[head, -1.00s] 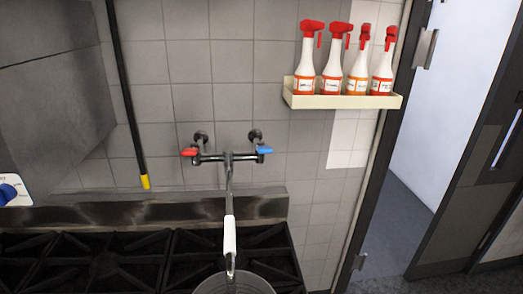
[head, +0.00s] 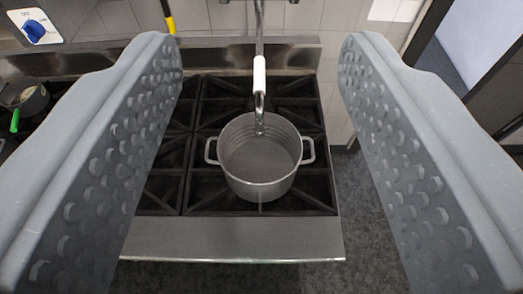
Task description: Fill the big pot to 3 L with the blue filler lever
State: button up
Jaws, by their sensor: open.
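The big pot (head: 260,185) is a grey metal pot with two side handles. It stands upright on the black stove grate, and its inside looks grey; I cannot tell if there is water in it. The filler spout (head: 260,78), chrome with a white sleeve, hangs down over the pot, its tip at the pot's far inner side. The blue filler lever is out of the picture now, above the top edge. My gripper (head: 262,150) is open and empty, its two grey dimpled fingers wide apart on either side of the pot in the picture, nearer the camera.
The stove's steel front edge (head: 235,240) lies this side of the grates (head: 165,185). Grey floor (head: 350,190) and a doorway (head: 462,40) lie to the right.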

jog(key=shift+c, duration=0.3)
jog(key=c, duration=0.6)
jog(key=shift+f, duration=0.3)
grip_shut()
notch_tip(320, 180, down, 12)
jog(key=b, duration=1.2)
jog(key=shift+r, duration=0.2)
jog(key=shift+s, duration=0.1)
